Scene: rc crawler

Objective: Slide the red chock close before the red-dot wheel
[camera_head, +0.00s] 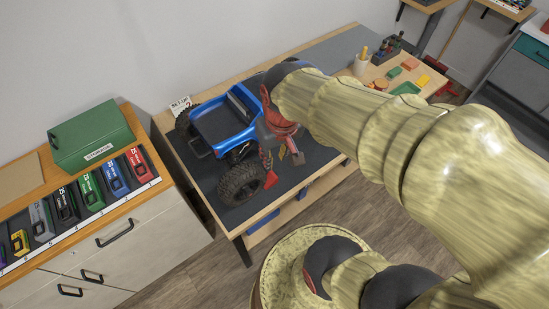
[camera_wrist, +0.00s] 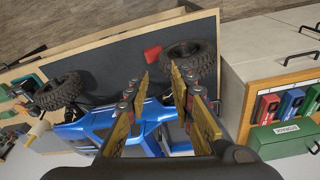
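The blue crawler truck (camera_head: 222,122) stands on the dark mat of the workbench, with big black tyres. The red chock (camera_head: 270,179) lies on the mat just to the right of that wheel in the head view. In the wrist view the chock (camera_wrist: 152,53) is close to the tyre's left side. My gripper (camera_head: 283,156) is above the mat beside the truck. Its fingers (camera_wrist: 160,76) are apart with nothing between them.
A side cabinet (camera_head: 130,245) at the left carries a green storage box (camera_head: 90,138) and a row of coloured items. A pencil cup (camera_head: 361,64) and small coloured blocks sit at the bench's far right. The mat right of the chock looks clear.

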